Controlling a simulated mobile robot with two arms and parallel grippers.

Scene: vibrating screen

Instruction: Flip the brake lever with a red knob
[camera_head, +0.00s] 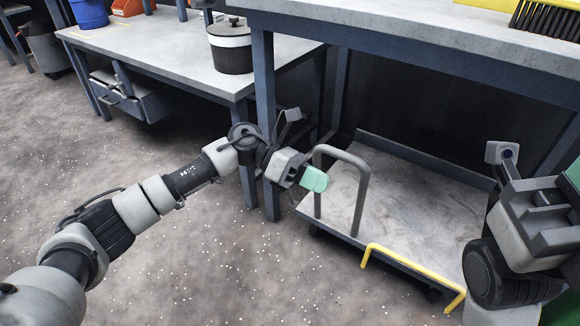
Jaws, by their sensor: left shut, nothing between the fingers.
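No lever with a red knob shows in this view. My left gripper (315,179) has pale green fingertips and is shut and empty. It appears in front of the grey hoop handle of a low flat cart (400,192); I cannot tell if it touches the handle. A yellow bent bar (412,271) runs along the cart's front edge, to the right of and below the gripper. My right arm fills the right edge, with its gripper cut off by the frame, so its fingers cannot be made out.
A grey workbench (160,45) stands at the back left, with a black-and-white pot (230,45) on it and a drawer below. A higher table (420,35) with a brush (548,18) overhangs the cart. Speckled floor is open at the lower middle.

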